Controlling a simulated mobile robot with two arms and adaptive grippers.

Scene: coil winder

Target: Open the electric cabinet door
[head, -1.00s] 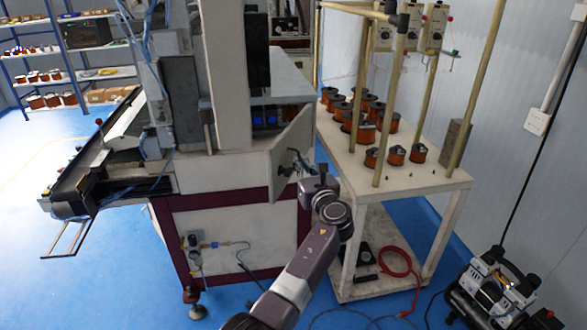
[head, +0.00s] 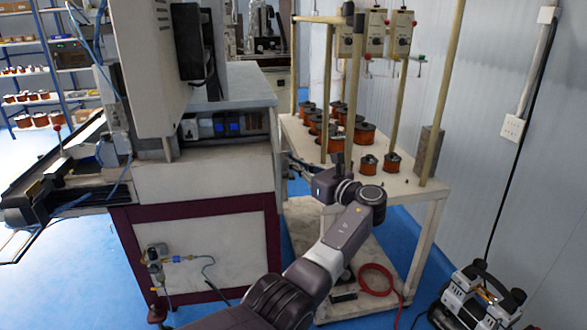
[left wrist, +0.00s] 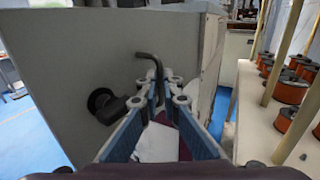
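In the left wrist view the grey door (left wrist: 75,60) fills the left half, with a round black knob (left wrist: 103,103) and a bent black handle (left wrist: 150,62). My left gripper (head: 296,163) is at the door's outer side. Its fingertips (left wrist: 163,88) are apart, with the handle's stem between them; whether they touch it is unclear. My right gripper is not in view.
A white table (head: 410,187) with several copper spools and upright posts stands close to the right of my left arm. A red hose (head: 377,280) lies on its lower shelf. A compressor (head: 480,300) is at the lower right.

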